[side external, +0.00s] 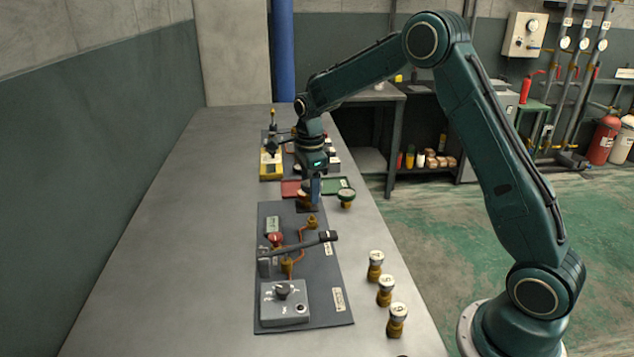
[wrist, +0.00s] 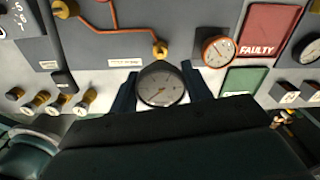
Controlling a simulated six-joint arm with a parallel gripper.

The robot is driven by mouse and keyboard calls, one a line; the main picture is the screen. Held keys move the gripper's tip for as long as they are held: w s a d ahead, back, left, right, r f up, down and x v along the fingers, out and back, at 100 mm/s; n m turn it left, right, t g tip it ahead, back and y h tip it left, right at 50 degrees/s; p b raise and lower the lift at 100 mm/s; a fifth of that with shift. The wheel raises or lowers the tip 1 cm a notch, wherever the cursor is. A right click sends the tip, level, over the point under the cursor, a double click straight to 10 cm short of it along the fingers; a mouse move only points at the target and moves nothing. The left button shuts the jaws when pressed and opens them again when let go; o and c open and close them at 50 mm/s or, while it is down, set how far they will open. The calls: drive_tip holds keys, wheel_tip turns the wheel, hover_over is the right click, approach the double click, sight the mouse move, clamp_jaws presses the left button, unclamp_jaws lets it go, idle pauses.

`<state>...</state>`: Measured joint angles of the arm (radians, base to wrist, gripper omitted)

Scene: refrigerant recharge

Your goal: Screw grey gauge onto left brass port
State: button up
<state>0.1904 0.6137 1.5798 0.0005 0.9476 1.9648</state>
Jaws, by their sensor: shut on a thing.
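My gripper (wrist: 158,86) is shut on the grey gauge (wrist: 160,86), whose round pale dial faces the wrist camera between the two blue fingers. In the side external view my gripper (side external: 313,200) points down beyond the far end of the dark board; the held gauge is hard to make out there. One brass port (wrist: 160,49) stands on the board just past the gauge in the wrist view, apart from it. Another brass port (wrist: 66,8) is further left. An orange pipe runs between them. Both ports show in the side external view, the nearer one (side external: 286,266) and the farther one (side external: 312,222).
A copper-rimmed gauge (wrist: 217,48) stands beside the red FAULTY tray (wrist: 272,30) and green tray (wrist: 243,80). A black-ended lever (side external: 300,245) crosses the board. Several brass fittings (side external: 385,290) line the table's right edge.

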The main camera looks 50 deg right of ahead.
drive_tip(key=shift+f, duration=2.05)
drive_tip(key=shift+n, duration=0.3)
drive_tip(key=shift+n, duration=0.5)
drive_tip(key=shift+n, duration=0.7)
drive_tip(key=shift+n, duration=0.6)
drive_tip(key=shift+n, duration=0.4)
